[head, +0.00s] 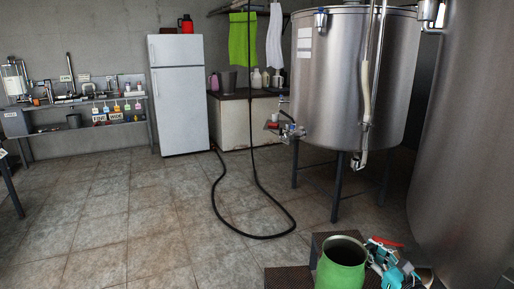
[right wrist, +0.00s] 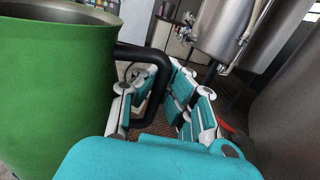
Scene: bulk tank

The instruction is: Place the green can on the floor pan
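The green can (head: 342,268) is upright at the bottom of the head view, with its dark open mouth up. It fills the left of the right wrist view (right wrist: 50,85), where its black handle (right wrist: 158,85) shows. My right gripper (head: 392,262) is just right of the can. In the right wrist view its teal-padded fingers (right wrist: 160,108) stand apart, with the handle between them and a gap visible toward the right finger. A brown, textured surface (head: 288,277), perhaps the floor pan, lies by the can; whether the can touches it is hidden. My left gripper is out of view.
A steel tank (head: 345,75) on legs stands behind, and a larger steel tank (head: 470,140) is close on the right. A black hose (head: 225,215) loops over the tiled floor. A white fridge (head: 180,95) stands farther back.

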